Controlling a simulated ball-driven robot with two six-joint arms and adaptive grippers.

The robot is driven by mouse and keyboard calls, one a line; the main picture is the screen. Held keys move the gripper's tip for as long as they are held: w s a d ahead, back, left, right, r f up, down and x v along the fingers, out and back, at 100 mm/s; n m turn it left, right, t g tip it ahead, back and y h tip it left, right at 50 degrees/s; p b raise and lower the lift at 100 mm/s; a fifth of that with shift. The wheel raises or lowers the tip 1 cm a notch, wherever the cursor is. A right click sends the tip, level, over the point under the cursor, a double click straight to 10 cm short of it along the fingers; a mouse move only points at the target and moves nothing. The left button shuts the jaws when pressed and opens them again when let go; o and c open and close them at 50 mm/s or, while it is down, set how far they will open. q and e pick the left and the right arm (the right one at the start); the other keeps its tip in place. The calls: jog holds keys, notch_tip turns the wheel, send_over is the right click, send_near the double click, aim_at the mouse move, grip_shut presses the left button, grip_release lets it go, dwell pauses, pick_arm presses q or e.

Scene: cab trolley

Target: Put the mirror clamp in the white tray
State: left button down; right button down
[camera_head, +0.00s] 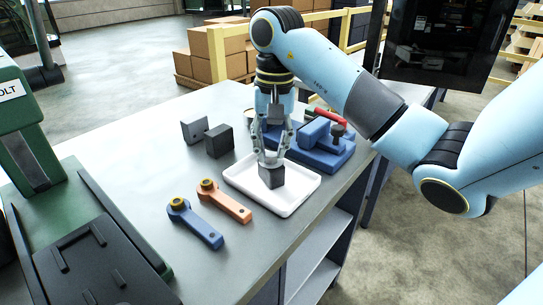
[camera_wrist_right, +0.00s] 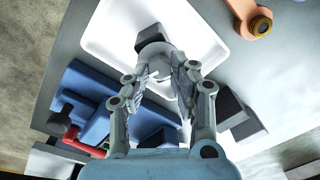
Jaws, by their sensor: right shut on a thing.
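My right gripper (camera_head: 272,160) reaches down over the white tray (camera_head: 308,188) in the head view. It is shut on a small dark grey block-like piece, which I take to be the mirror clamp (camera_head: 271,178). The clamp's lower end is just over or on the tray's floor; I cannot tell whether it touches. In the right wrist view, the fingers (camera_wrist_right: 160,65) close around the clamp (camera_wrist_right: 151,36), with the tray (camera_wrist_right: 207,45) behind it. The fingers hide part of the clamp. My left gripper is not in view.
A blue vice (camera_head: 322,152) with a red handle stands right behind the tray. A dark block (camera_head: 219,141) and a grey plate (camera_head: 194,131) stand at the back left. An orange lever (camera_head: 226,202) and a blue lever (camera_head: 197,226) lie left of the tray. A green machine (camera_head: 30,150) stands far left.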

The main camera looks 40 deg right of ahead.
jog(key=shift+f, duration=0.1)
jog(key=c, duration=1.1)
grip_release()
notch_tip(320, 180, up, 12)
jog(key=p, duration=1.2)
jog(key=shift+s+d, duration=0.15)
jog(key=shift+d, duration=0.05)
